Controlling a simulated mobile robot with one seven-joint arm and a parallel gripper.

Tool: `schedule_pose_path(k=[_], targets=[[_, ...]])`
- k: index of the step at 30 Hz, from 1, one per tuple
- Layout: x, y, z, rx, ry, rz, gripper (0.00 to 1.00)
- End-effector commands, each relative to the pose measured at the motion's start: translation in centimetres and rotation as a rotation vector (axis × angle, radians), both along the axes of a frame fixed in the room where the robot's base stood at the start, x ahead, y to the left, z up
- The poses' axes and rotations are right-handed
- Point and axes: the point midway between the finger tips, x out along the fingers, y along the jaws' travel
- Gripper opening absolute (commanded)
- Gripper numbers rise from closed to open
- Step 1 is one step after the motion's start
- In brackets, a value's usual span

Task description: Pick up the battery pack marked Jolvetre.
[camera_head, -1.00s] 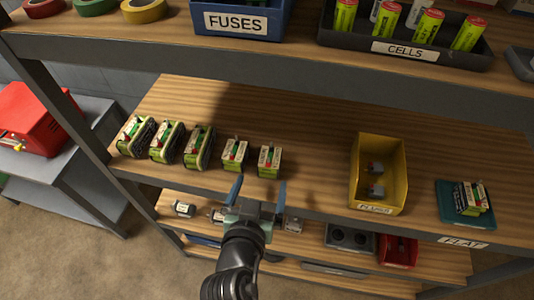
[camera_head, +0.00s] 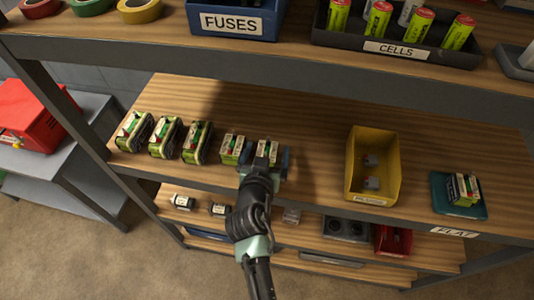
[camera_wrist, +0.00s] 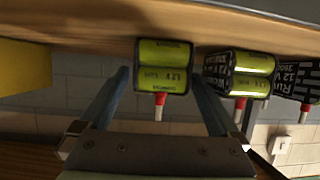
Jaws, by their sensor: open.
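Several green battery packs stand in a row on the middle shelf. In the head view, the rightmost pack (camera_head: 267,150) lies between the fingers of my gripper (camera_head: 265,162), which is open. In the wrist view, which looks upside down, this pack (camera_wrist: 163,66) sits between the fingertips of my gripper (camera_wrist: 160,82), with a gap on either side. The neighbouring pack (camera_head: 233,148) stands just left of it and also shows in the wrist view (camera_wrist: 240,73). I cannot read the name Jolvetre on any pack.
A yellow bin (camera_head: 353,178) stands right of the row. Another pack (camera_head: 463,189) is on a teal tray (camera_head: 441,203) above a FLAT label. An upper shelf (camera_head: 240,65) overhangs the back. The shelf between row and bin is clear.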

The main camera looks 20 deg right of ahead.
Motion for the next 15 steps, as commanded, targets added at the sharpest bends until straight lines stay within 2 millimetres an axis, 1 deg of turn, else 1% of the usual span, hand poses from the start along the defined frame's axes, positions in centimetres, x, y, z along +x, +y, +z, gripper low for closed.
schedule_pose_path(k=[6, 8, 9, 14, 15], targets=[[0.06, -0.01, -0.02, 0.000, 0.000, 0.000, 0.97], [0.05, -0.01, -0.02, 0.000, 0.000, 0.000, 0.89], [0.05, -0.01, -0.02, 0.000, 0.000, 0.000, 0.81], [0.04, 0.00, -0.02, -0.001, 0.000, 0.000, 0.53], [0.03, 0.00, -0.02, -0.001, 0.000, 0.000, 0.45]])
